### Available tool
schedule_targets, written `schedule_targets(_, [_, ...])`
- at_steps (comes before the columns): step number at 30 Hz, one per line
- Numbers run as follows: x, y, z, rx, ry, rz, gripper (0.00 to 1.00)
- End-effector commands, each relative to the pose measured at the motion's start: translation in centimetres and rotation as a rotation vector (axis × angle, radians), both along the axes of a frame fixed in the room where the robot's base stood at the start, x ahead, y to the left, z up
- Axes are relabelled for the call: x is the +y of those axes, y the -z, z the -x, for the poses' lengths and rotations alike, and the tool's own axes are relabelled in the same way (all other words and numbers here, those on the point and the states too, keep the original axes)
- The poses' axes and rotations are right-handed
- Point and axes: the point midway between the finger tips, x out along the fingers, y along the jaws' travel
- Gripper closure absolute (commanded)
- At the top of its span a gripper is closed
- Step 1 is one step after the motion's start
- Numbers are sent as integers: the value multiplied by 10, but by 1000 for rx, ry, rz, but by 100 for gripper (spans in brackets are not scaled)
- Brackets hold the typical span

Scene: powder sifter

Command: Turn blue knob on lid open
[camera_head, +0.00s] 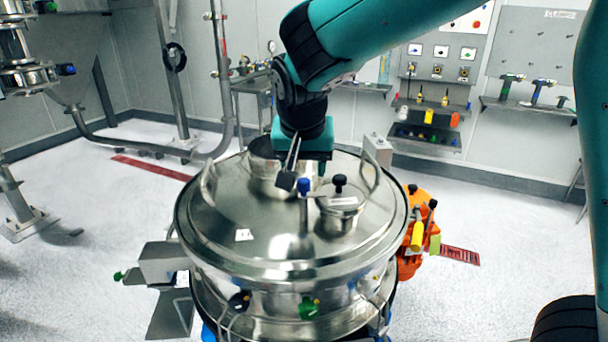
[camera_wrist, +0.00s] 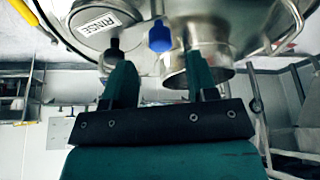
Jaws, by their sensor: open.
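The blue knob (camera_head: 304,187) stands upright on the shiny metal lid (camera_head: 275,245) of the sifter, just left of a small capped port. In the wrist view the blue knob (camera_wrist: 159,37) lies between the lines of my two fingers, a little beyond their tips. My gripper (camera_head: 305,172) is open and empty, above and behind the knob in the head view. Its two green fingers also show spread apart in the wrist view (camera_wrist: 160,66). I see no contact between fingers and knob. The knob's lower stem is partly visible.
An open metal collar (camera_head: 264,160) and lid handles (camera_head: 209,185) rise nearby. An orange unit (camera_head: 413,235) is at the right. Floor around the sifter is mostly clear.

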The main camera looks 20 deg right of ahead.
Motion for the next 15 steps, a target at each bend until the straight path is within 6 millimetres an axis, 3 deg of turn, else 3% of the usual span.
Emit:
schedule_targets(6, [-5, 30, -12, 3, 0, 1, 47])
schedule_targets(15, [-6, 41, -16, -1, -2, -1, 47])
